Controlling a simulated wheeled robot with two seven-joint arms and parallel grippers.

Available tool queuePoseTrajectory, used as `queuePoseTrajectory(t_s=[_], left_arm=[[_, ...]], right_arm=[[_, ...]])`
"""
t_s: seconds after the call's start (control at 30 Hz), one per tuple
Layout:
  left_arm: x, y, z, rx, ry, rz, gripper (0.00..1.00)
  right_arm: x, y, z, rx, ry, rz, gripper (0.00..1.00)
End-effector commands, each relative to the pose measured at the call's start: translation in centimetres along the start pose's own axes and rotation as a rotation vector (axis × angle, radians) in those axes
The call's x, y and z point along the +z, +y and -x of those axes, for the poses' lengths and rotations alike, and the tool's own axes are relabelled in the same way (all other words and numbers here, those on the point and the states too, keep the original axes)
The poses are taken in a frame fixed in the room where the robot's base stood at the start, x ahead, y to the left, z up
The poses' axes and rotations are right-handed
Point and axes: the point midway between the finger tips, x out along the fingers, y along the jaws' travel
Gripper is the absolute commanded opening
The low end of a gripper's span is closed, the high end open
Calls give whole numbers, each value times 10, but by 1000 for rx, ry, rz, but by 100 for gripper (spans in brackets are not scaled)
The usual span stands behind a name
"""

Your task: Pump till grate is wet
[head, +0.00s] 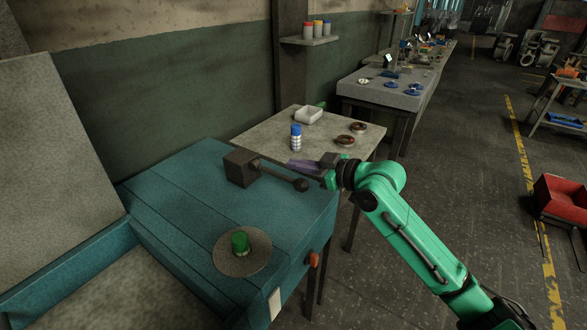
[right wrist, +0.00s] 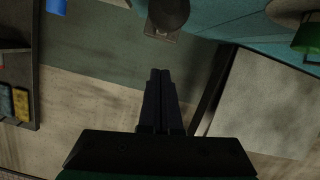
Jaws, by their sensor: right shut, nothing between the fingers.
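A pump lever sits on the teal washer cabinet (head: 190,188). It has a dark block (head: 240,168), a rod and a round knob (head: 301,184). The rod slopes slightly down to the right. My right gripper (head: 292,163) is shut and empty, just beyond the rod near the knob; I cannot tell if it touches. In the right wrist view the shut fingers (right wrist: 160,72) point toward a dark round shape, likely the knob (right wrist: 168,12). The basin floor (head: 120,300) is grey at lower left; I cannot make out a grate or wetness. My left gripper is not in view.
A green cap (head: 240,242) stands on a round plate on the cabinet top. The raised lid (head: 52,155) is at left. A side table (head: 265,137) behind holds a blue-topped bottle (head: 296,137), a white tray (head: 309,115) and brown rings (head: 345,140). A red bin (head: 560,200) is right.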

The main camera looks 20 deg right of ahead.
Motion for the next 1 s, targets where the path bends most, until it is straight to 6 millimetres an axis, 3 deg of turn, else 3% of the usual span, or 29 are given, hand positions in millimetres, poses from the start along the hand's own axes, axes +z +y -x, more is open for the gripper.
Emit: queuePoseTrajectory(t_s=[0.1, 0.2, 0.33, 0.7, 0.87, 1.0], left_arm=[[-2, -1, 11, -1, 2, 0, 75], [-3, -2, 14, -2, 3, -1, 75], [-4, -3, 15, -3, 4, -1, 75], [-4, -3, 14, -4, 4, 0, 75], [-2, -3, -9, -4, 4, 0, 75], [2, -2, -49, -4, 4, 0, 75]], right_arm=[[0, 0, -24, -1, 0, -4, 0], [22, 0, -26, 0, -5, -5, 0], [36, 0, -29, 1, -2, -3, 0], [41, 0, -30, 2, 0, -1, 0], [53, -2, -33, 8, 31, -3, 0], [70, -5, -36, 21, 98, -5, 0]])
